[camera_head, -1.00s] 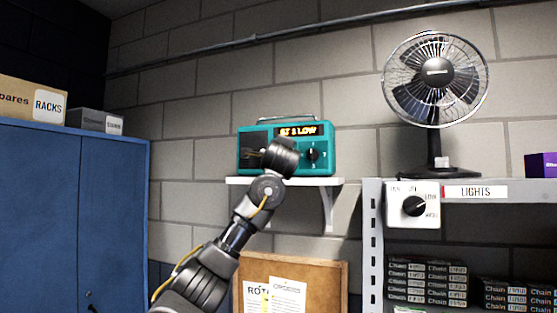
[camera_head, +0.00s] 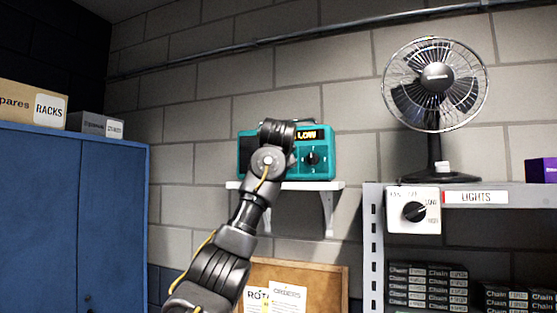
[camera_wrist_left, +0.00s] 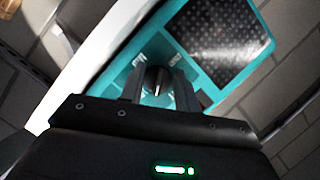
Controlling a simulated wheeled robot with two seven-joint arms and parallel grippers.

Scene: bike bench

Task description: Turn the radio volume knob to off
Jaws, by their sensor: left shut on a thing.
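The teal radio (camera_head: 325,165) stands on a white wall shelf. In the left wrist view, a dark round knob (camera_wrist_left: 155,82) sits on the teal face (camera_wrist_left: 128,72), near the speaker grille (camera_wrist_left: 220,38), with small white labels I cannot read clearly. My left gripper (camera_wrist_left: 160,88) is shut on this knob, one finger on each side. My right gripper is out of view.
The shelf (camera_head: 325,186) is narrow. A blue cabinet (camera_head: 70,220) is at left and a cork board (camera_head: 325,280) below.

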